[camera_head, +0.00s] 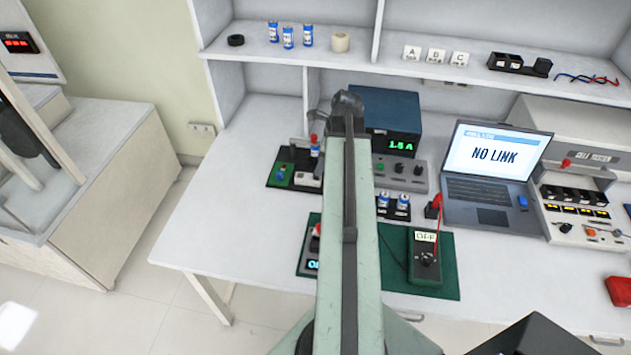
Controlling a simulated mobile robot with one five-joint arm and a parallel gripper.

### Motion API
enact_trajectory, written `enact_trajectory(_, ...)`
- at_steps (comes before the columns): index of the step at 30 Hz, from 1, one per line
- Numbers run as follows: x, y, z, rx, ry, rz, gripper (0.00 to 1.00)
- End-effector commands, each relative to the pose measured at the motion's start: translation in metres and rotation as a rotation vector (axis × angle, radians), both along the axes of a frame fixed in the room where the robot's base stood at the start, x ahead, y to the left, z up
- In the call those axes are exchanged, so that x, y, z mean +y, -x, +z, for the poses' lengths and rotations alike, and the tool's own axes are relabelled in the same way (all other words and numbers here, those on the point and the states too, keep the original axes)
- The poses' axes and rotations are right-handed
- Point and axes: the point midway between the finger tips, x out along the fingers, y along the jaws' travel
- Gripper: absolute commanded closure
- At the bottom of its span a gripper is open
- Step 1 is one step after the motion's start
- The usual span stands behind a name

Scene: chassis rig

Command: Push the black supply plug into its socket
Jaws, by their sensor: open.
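My arm reaches forward over the bench, and my gripper (332,115) is at its far end, above the area left of the blue power supply (392,110). It is seen from behind, so its fingertips are mostly hidden; it is open, with nothing seen in it. The supply's green display reads about 1.8 A. I cannot clearly pick out the black supply plug or its socket. My arm covers part of the supply's left side and the bench in front of it.
A board with a blue-and-white cell (281,173) lies left of my arm. Right of it are a control box (401,174), a meter (425,262) on a green mat (447,280), and a laptop (490,165) reading NO LINK. A shelf (270,52) runs above. The bench's left front is clear.

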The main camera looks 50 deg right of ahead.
Motion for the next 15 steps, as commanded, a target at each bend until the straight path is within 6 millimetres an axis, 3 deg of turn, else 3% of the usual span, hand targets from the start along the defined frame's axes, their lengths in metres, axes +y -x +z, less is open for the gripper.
enact_trajectory(1,0.002,-0.002,-0.017,0.0,0.0,0.001,0.58)
enact_trajectory(5,0.005,-0.007,-0.037,0.0,0.0,-0.001,0.58)
enact_trajectory(13,0.006,-0.008,-0.035,0.0,0.0,-0.001,0.58)
enact_trajectory(15,0.006,-0.008,-0.035,0.0,0.0,-0.001,0.78)
